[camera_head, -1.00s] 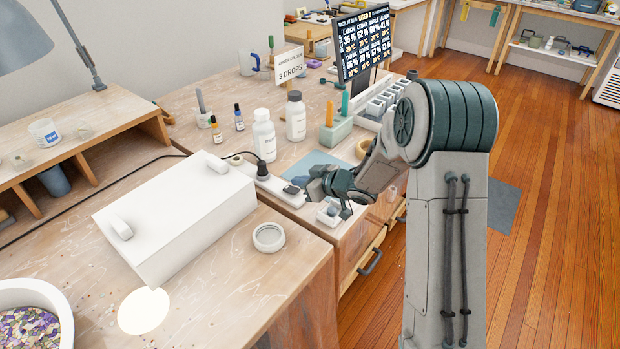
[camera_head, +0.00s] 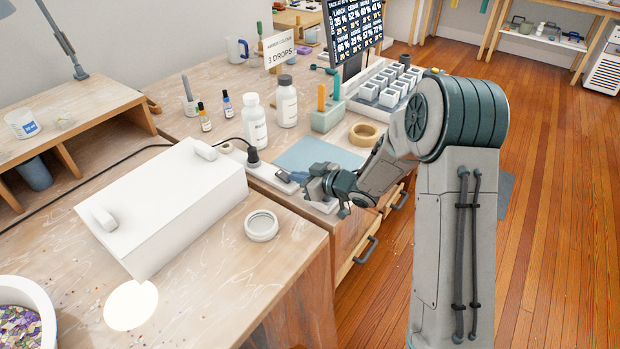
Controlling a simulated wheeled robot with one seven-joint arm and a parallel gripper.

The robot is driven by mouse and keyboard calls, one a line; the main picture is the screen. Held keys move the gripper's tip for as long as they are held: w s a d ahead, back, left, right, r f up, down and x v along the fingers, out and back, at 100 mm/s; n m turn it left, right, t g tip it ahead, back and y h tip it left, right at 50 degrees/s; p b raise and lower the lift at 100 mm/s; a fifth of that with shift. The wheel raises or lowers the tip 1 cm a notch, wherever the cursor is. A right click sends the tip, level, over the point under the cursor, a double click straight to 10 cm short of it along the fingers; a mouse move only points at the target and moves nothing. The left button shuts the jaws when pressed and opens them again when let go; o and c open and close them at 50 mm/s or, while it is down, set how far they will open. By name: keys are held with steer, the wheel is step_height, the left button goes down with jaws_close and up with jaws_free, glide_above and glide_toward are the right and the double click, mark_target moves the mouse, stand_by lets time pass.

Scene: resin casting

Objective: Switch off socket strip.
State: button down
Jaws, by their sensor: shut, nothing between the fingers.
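The white socket strip (camera_head: 265,172) lies along the front edge of the workbench, next to the white box. A black plug (camera_head: 253,158) with a cable stands in its left end. The strip runs toward my gripper (camera_head: 296,178), which hides part of it. My gripper is shut and empty, low over or at the strip, with its fingers pointing left. A small dark part (camera_head: 283,176) shows on the strip at the fingertips; I cannot tell if it is the switch. Contact and the switch position cannot be made out.
A white box (camera_head: 170,205) and a jar lid (camera_head: 261,225) are left of the strip. The black cable crosses behind the box.

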steer(key=shift+s+a+r, duration=0.1)
steer(key=shift+a+r, duration=0.05)
steer(key=shift+a, duration=0.25)
steer(key=shift+d+r+p, duration=0.15)
steer(key=shift+r+p, duration=0.6)
steer(key=shift+p, duration=0.05)
steer(key=shift+r, duration=0.1)
steer(key=shift+r+p, duration=0.25)
steer(key=shift+p, duration=0.1)
steer(key=p+v, duration=0.2)
steer(key=v, duration=0.9)
steer(key=shift+d+r, duration=0.1)
steer(key=shift+d, duration=0.1)
